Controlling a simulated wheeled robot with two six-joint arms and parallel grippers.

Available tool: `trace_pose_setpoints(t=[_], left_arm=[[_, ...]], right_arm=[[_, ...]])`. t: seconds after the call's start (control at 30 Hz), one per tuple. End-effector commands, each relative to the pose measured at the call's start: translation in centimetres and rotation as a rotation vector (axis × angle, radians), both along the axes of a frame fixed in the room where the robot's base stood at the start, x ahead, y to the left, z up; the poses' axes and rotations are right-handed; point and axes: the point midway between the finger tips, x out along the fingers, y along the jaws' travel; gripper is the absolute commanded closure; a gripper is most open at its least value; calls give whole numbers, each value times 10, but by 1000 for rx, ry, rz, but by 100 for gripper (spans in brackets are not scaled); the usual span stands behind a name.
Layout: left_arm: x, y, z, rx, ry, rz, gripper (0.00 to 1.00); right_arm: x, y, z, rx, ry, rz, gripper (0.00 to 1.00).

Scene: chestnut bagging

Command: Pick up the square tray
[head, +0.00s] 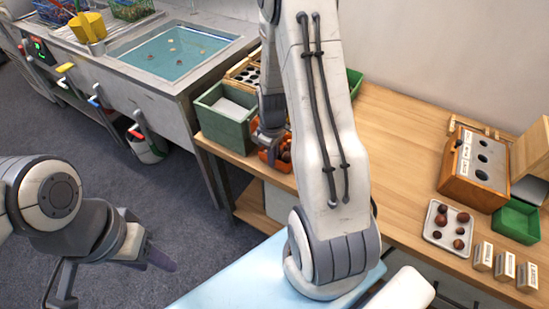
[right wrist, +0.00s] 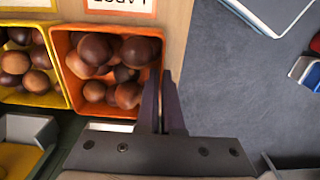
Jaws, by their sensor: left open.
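The square tray (head: 431,236) is pale metal with a low rim and lies flat on the wooden bench at the right of the head view. Several brown chestnuts (head: 459,243) lie in it. My left gripper (head: 112,280) is open and empty at lower left, over the floor and far from the tray. My right gripper (head: 268,145) points down at the orange bin, well left of the tray. In the right wrist view its fingers (right wrist: 163,100) are close together at the bin's side wall; whether the wall is between them cannot be told.
The orange bin (right wrist: 62,45) holds chestnuts, beside a yellow bin (right wrist: 60,98). A green bin (head: 224,122) stands left of my right arm. Right of the tray are a small green box (head: 517,222) and label blocks (head: 505,265); behind it, a wooden holed box (head: 466,190). Bench left of the tray is clear.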

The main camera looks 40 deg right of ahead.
Motion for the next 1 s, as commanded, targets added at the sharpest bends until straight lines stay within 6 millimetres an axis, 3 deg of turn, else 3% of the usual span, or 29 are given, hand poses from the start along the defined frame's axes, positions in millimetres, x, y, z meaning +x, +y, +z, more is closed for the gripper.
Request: trace_pose_setpoints(t=[0.23, 0.7, 1.0], left_arm=[[0, 0, 3, 0, 0, 0, 50], [0, 0, 4, 0, 0, 0, 50], [0, 0, 5, 0, 0, 0, 50]], right_arm=[[1, -1, 39, -3, -7, 0, 100], [-71, -59, 89, -3, -3, -7, 100], [-90, -74, 103, -1, 0, 0, 100]])
